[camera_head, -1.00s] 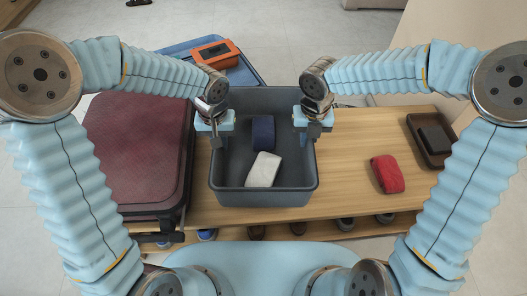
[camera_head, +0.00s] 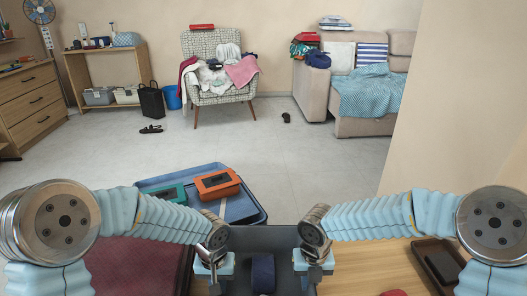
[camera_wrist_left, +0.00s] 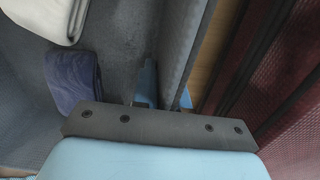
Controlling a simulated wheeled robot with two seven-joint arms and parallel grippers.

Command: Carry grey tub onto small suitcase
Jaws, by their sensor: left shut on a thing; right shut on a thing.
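The grey tub (camera_head: 266,238) is at the bottom centre of the head view, cut off by the frame edge. A dark blue folded cloth (camera_head: 263,273) lies in it; the left wrist view also shows a white cloth (camera_wrist_left: 50,18) inside. My left gripper (camera_head: 214,272) is shut on the tub's left wall (camera_wrist_left: 183,40). My right gripper (camera_head: 314,268) is shut on its right wall. The dark red suitcase (camera_head: 137,268) lies left of the tub, partly behind my left arm; it also shows in the left wrist view (camera_wrist_left: 290,70).
A blue tray (camera_head: 247,211) with an orange box (camera_head: 217,184) and a green box (camera_head: 168,194) lies beyond the tub. A brown tray (camera_head: 437,262) and part of a red item (camera_head: 394,293) are on the wooden bench (camera_head: 372,262) at right. Open floor (camera_head: 280,155) lies beyond.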

